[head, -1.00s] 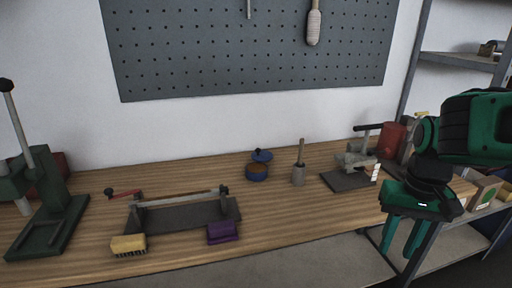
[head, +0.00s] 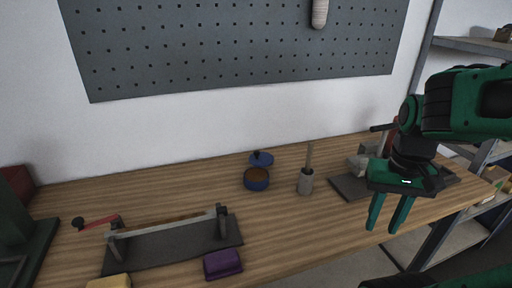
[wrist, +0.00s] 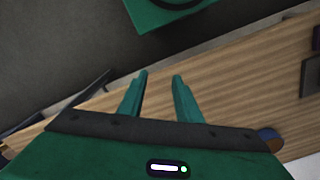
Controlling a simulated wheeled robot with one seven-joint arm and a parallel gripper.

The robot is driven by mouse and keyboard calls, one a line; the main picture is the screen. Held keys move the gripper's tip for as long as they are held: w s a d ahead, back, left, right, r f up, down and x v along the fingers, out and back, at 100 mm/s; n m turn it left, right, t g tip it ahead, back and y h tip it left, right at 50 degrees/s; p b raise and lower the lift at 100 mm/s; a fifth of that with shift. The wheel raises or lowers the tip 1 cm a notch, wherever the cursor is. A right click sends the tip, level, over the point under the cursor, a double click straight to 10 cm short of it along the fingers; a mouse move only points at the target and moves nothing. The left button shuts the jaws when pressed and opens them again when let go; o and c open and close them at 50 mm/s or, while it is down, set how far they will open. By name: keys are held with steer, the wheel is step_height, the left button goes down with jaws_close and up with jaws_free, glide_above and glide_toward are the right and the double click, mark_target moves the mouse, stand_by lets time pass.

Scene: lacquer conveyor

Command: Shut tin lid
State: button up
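A small round blue tin (head: 256,180) with brown contents stands on the wooden workbench, near its middle in the head view. Its blue lid (head: 261,159) is raised at the tin's back side, so the tin is open. My green gripper (head: 388,228) hangs to the right of the tin, over the bench's front edge, with its two fingers apart and nothing between them. In the wrist view my gripper (wrist: 160,75) also shows its fingers apart. A partly hidden round blue-and-brown thing, likely the tin, shows at the lower right of the wrist view (wrist: 270,137).
A grey holder with a wooden handle (head: 306,180) stands just right of the tin. A grey metal jig (head: 170,243), a purple block (head: 223,264) and a yellow brush (head: 108,282) lie to the left. A grey clamp device (head: 352,184) is behind my gripper. Bare wood lies before the tin.

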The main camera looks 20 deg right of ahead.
steer(key=shift+o, duration=0.5)
steer(key=shift+s+d+r, duration=0.1)
steer(key=shift+s, duration=0.05)
steer(key=w+a+n, duration=0.1)
steer(key=w, duration=0.1)
steer(key=w+n+t, duration=0.1)
steer(key=w, duration=0.1)
steer(key=w+a, duration=0.1)
steer(key=w, duration=0.2)
steer(key=shift+a+r+n+t+h, duration=0.35)
steer(key=shift+r+n+t+h, duration=0.05)
steer(key=w+a+r+n+t+y, duration=0.1)
steer(key=w+a+r+n+t, duration=0.25)
steer(key=w+a, duration=0.7)
steer(key=n+g+y, duration=0.1)
steer(key=n, duration=0.4)
glide_toward(257, 152)
steer(key=x, duration=0.7)
steer(key=shift+w+f, duration=0.15)
steer(key=shift+f, duration=0.2)
jaws_close()
